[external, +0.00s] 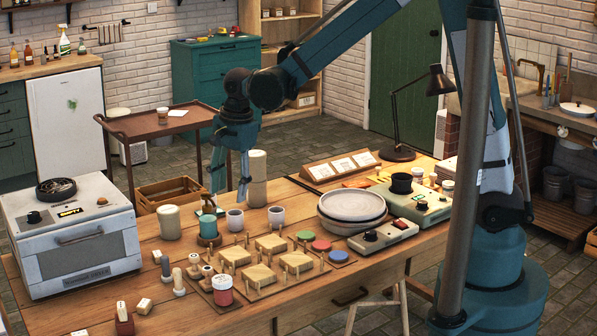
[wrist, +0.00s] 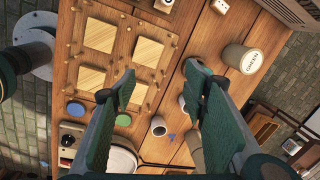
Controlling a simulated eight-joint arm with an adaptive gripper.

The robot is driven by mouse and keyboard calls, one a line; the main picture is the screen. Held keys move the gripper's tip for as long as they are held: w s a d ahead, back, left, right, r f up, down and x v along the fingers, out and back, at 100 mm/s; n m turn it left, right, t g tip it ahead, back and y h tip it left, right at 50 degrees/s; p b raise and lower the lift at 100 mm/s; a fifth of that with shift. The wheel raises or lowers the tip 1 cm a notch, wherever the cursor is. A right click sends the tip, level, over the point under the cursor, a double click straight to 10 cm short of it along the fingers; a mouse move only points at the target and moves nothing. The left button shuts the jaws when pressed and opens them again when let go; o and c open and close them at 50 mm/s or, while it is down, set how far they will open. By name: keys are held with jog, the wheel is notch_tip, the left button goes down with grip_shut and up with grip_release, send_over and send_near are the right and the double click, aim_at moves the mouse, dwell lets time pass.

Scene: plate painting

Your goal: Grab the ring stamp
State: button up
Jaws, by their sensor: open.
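Several small upright stamps with wooden or pale handles (external: 178,282) stand at the front left of the wooden table, left of the pegged board. I cannot tell which one is the ring stamp. In the wrist view, small stamp-like pieces (wrist: 140,20) show near the top edge, beyond the fingertips. My gripper (external: 229,192) is open and points down above the table, behind the stamps and higher than them.
A pegged board with square wooden tiles (external: 271,243) lies right of the stamps. A white oven (external: 72,238) borders the left; stacked plates (external: 352,204) sit right.

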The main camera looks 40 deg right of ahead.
aim_at(195, 269)
jog(key=a+f+m, duration=0.1)
jog(key=a+f, duration=0.3)
jog(key=a+f+m+g, duration=0.1)
jog(key=a+f, duration=0.3)
jog(key=a, duration=0.1)
jog(key=a+f+m, duration=0.2)
jog(key=a+f, duration=0.2)
jog(key=shift+s+a+f+h, duration=0.15)
jog(key=shift+s+f+h, duration=0.1)
jog(key=shift+s+h, duration=0.15)
jog(key=shift+f+b, duration=0.35)
jog(key=shift+f, duration=0.95)
jog(key=shift+f+b, duration=0.5)
jog(key=shift+f, duration=2.1)
jog(key=c, duration=0.9)
